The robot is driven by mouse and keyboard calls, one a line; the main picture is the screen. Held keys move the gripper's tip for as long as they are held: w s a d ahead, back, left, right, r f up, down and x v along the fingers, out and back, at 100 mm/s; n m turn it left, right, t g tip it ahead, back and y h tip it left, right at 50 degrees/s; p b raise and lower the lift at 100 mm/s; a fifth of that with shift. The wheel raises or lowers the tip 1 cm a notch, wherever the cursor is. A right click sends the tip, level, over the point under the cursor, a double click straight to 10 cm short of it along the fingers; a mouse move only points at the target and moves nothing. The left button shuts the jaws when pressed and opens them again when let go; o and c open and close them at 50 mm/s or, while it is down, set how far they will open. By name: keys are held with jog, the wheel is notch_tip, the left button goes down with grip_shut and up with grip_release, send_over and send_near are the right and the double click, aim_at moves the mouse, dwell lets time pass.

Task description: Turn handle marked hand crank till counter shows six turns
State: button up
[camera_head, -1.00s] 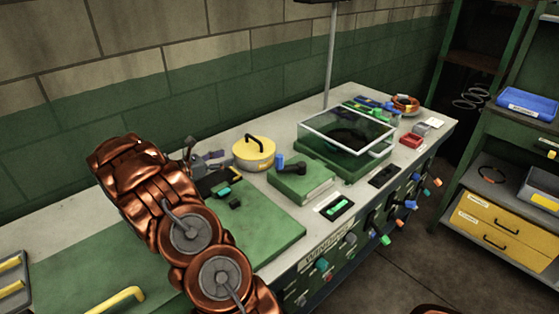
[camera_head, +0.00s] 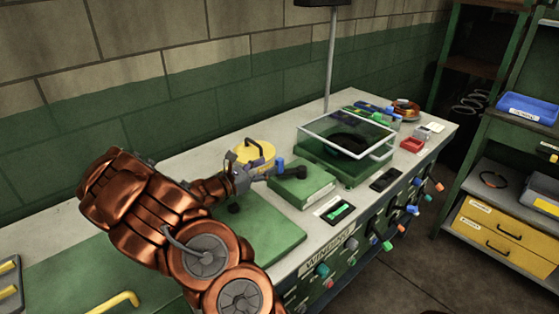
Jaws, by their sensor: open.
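A green box (camera_head: 303,190) on the bench has a dark crank handle (camera_head: 293,172) lying along its top, with a blue piece beside it at the left. My gripper (camera_head: 259,175) is open just left of the handle, pointing at it. I cannot tell whether its fingers touch the handle or the blue piece. A small counter with a green display (camera_head: 339,213) lies in front of the box; its digits are too small to read.
A yellow round lidded pot (camera_head: 254,154) stands close behind my gripper. A glass-topped green case (camera_head: 345,136) stands right of the box. Coloured knobs (camera_head: 388,245) stick out from the bench front. A shelf with a blue bin (camera_head: 526,106) is at the right.

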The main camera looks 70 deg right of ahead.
aim_at(280, 159)
jog(key=shift+p+x, duration=0.7)
jog(key=shift+x, duration=2.35)
grip_shut()
